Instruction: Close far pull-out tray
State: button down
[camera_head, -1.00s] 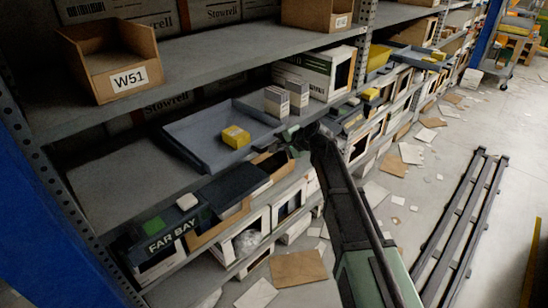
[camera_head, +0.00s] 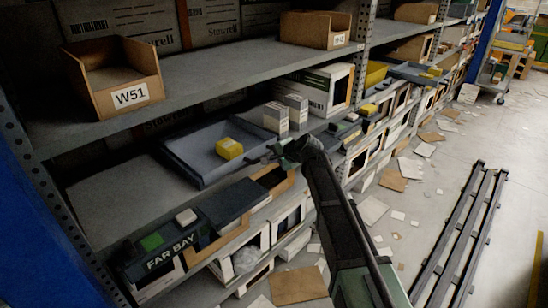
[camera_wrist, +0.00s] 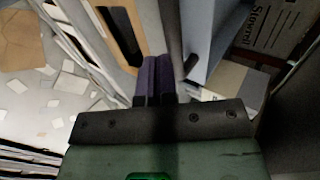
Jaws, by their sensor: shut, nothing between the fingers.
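A blue-grey pull-out tray (camera_head: 183,166) rests on the middle shelf of the near rack, above and behind the FAR BAY label (camera_head: 170,252). It holds a yellow box (camera_head: 229,148), and its front edge lies close to the shelf front. My gripper (camera_head: 272,152) is at the tray's front right corner in the head view. In the wrist view its dark fingers (camera_wrist: 154,80) are together and empty, with a blue-grey wall (camera_wrist: 208,40) just to their right. I cannot tell whether they touch it.
Two small white boxes (camera_head: 287,113) stand right of the tray. A cardboard bin marked W51 (camera_head: 130,97) sits on the shelf above. Another tray with yellow items (camera_head: 428,73) lies farther down the racks. Cardboard litters the floor, and a dark frame (camera_head: 452,235) lies in the aisle.

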jog(key=s+d+f+p+v, duration=0.15)
jog(key=p+v, duration=0.45)
jog(key=v, duration=0.7)
jog(key=s+d+n+g+h+p, duration=0.2)
jog(key=s+d+n, duration=0.1)
jog(key=s, duration=0.5)
jog(key=s+d+n+g+h+p, duration=0.2)
jog(key=s+d+h, duration=0.1)
jog(key=s, duration=0.6)
jog(key=s+d+n+g+h+p, duration=0.2)
jog(key=s+d+n+g+p, duration=0.1)
jog(key=s, duration=0.6)
jog(key=shift+d+n+h, duration=0.3)
jog(key=shift+d+h, duration=0.1)
jog(key=shift+d, duration=0.45)
jog(key=shift+f, duration=0.1)
